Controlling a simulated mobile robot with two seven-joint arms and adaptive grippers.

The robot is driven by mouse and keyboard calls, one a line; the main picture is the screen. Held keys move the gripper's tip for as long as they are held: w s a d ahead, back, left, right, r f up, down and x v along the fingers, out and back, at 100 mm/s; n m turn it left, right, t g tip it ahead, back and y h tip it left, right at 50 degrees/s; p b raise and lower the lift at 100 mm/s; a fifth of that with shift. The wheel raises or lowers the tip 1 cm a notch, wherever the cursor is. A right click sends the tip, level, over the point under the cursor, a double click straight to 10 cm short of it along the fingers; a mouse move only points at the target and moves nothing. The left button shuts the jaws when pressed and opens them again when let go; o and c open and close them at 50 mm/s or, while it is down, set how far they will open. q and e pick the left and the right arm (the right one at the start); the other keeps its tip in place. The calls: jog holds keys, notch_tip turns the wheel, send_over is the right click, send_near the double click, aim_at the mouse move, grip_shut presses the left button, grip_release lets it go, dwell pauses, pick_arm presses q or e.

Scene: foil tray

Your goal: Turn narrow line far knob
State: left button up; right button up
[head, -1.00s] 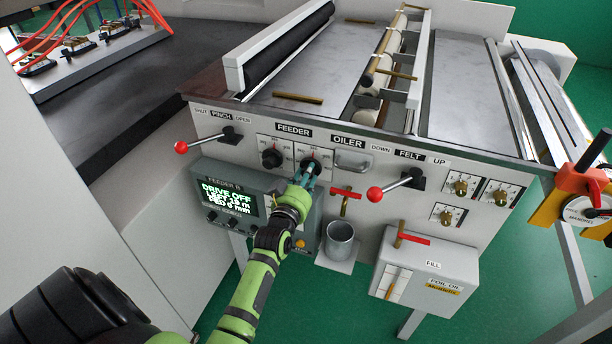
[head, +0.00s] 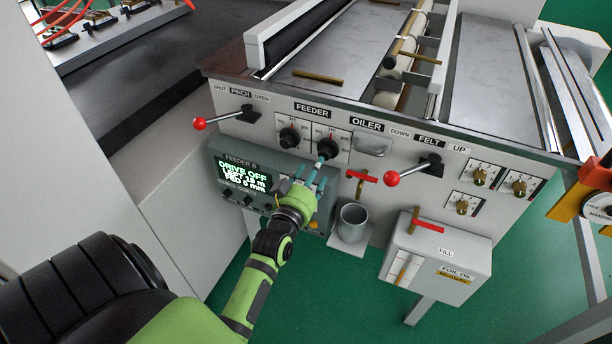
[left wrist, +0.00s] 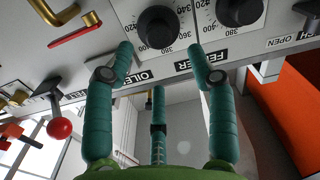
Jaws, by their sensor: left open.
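Two black feeder knobs stand side by side on the grey panel, under the FEEDER label: a left one (head: 289,138) and a right one (head: 328,150). No lettering I can read says "narrow line". My left gripper (head: 311,176) is open and empty, with its teal fingers just below and in front of the right knob. In the left wrist view, the right knob (left wrist: 157,27) lies beyond and between the spread fingertips (left wrist: 160,58), apart from them. The other knob (left wrist: 240,10) is at the top right there. Its scale numbers show partly. My right gripper is out of view.
A red-ball lever (head: 199,123) is at left and another (head: 392,178) at right of the knobs. A display box (head: 243,178) is below. A red-handled valve (head: 361,177), metal cup (head: 352,222) and foil oil box (head: 437,250) are to the right.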

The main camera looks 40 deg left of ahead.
pick_arm(q)
jog(key=v, duration=0.5)
jog(key=shift+s, duration=0.1)
dwell(0.3)
jog(key=s+d+f+m+g+h, duration=0.1)
jog(key=s+d+f+g+h, duration=0.2)
jog(key=f, duration=0.8)
jog(key=s+d+f+m+g, duration=0.2)
jog(key=s+d+f+g, duration=0.15)
jog(key=f, duration=0.75)
jog(key=s+d+f+m+g+h, duration=0.15)
jog(key=s+d+f, duration=0.3)
jog(key=f, duration=0.75)
jog(key=s+f+m+g, duration=0.1)
jog(key=s+f+g, duration=0.3)
jog(key=s, duration=0.9)
jog(key=s+f+m+g, duration=0.2)
jog(key=s+f+g, duration=0.2)
jog(key=s+f, duration=0.6)
jog(key=s, duration=0.4)
jog(key=shift+a, duration=0.4)
jog(key=shift+f, duration=0.15)
